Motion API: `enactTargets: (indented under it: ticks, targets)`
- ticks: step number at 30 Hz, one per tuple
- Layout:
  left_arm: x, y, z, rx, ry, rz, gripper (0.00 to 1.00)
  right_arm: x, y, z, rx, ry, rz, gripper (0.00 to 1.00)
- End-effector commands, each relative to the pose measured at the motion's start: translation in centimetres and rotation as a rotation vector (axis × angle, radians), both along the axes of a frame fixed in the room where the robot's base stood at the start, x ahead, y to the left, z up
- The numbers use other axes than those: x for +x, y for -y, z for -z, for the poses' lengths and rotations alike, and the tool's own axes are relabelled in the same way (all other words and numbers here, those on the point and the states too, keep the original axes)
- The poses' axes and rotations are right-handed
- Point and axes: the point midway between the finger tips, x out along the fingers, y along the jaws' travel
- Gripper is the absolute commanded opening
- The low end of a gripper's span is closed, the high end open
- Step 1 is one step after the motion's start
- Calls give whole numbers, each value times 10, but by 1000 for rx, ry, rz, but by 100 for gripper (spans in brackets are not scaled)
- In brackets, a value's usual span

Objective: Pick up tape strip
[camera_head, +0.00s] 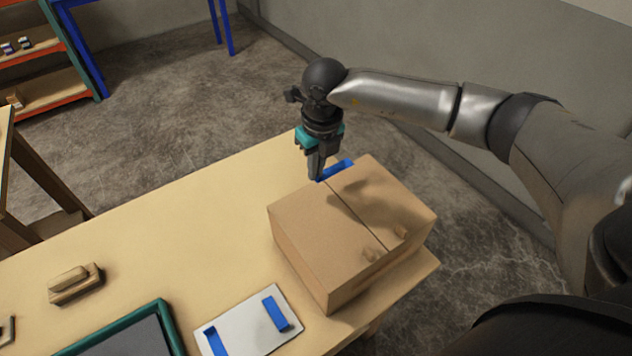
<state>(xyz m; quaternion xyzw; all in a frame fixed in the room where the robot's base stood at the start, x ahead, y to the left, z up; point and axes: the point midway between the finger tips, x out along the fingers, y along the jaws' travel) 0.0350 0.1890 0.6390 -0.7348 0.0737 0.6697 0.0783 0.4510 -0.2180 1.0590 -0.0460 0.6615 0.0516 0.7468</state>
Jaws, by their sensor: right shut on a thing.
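My right gripper (317,177) points down beyond the far left corner of the cardboard box (325,230). It is shut on a blue tape strip (338,169), which sticks out to the right of the fingertips behind the box's far edge. Part of this strip is hidden by the fingers. Two more blue tape strips lie on a pale board at the near side of the table, one at its right (276,313) and one at its left (217,342). The box is closed, with a seam across its top. My left gripper is not in view.
The pale board (245,323) lies left of the box. A green-framed dark tray (150,318) and a wooden block-like object (75,284) are further left. The wooden table (180,225) is clear in its middle. A shelf (45,88) stands at the back left.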

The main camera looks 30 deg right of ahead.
Motion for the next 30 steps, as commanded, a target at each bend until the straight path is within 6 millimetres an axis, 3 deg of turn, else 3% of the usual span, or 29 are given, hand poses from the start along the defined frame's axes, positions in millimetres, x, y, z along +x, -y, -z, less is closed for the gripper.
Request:
enactTargets:
  ticks: [6,12,22,30]
  targets:
    - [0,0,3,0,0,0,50,1,0,-60,2,6,-1,0]
    - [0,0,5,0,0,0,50,1,-1,-102,1,4,-1,0]
    - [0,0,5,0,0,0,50,0,0,-136,1,1,-1,0]
    - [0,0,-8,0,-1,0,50,0,0,-156,1,0,-1,0]
